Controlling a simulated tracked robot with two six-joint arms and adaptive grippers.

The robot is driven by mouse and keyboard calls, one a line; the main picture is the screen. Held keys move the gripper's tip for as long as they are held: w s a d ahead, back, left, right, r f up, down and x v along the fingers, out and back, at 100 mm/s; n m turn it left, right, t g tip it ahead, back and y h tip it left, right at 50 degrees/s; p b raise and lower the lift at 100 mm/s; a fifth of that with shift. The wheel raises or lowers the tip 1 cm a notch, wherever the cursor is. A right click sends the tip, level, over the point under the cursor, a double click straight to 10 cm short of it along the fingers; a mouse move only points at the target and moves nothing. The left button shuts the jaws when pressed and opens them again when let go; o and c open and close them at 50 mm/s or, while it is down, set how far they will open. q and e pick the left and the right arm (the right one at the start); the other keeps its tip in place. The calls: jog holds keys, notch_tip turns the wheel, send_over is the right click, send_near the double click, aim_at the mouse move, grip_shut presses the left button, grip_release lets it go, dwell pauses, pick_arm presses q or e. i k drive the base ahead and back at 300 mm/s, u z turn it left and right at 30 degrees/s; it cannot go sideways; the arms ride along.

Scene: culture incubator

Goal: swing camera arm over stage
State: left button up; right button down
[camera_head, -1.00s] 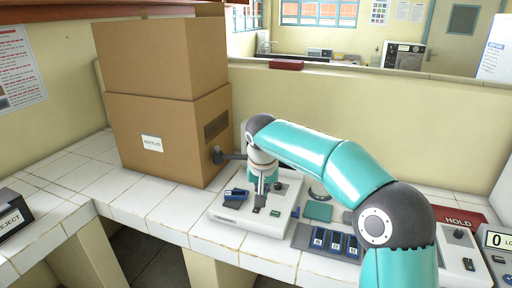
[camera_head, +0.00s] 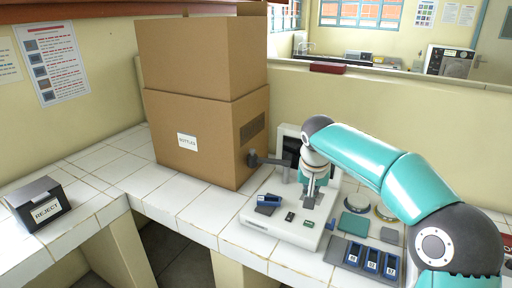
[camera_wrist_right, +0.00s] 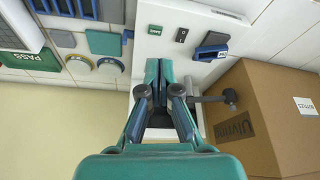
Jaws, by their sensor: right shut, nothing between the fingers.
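The white instrument base (camera_head: 283,238) stands on the tiled bench, with its flat stage area and a blue piece (camera_head: 268,200) on top. A dark arm with a round knob (camera_head: 254,159) at its end sticks out left from the back of the instrument, close to the carton; it also shows in the wrist view (camera_wrist_right: 229,97). My right gripper (camera_head: 309,201) points down over the right part of the base. In the wrist view its fingers (camera_wrist_right: 158,66) are together and empty, beside the dark arm and apart from the knob. My left gripper is out of view.
A large carton stack (camera_head: 205,135) stands just left of the instrument. A rack with blue pieces (camera_head: 370,262), a green pad (camera_head: 354,226) and round dishes (camera_head: 385,212) lie to the right. A REJECT box (camera_head: 40,205) sits far left. The bench front-left is clear.

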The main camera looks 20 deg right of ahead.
aim_at(253, 159)
jog(key=i, duration=1.35)
jog(key=u, duration=0.05)
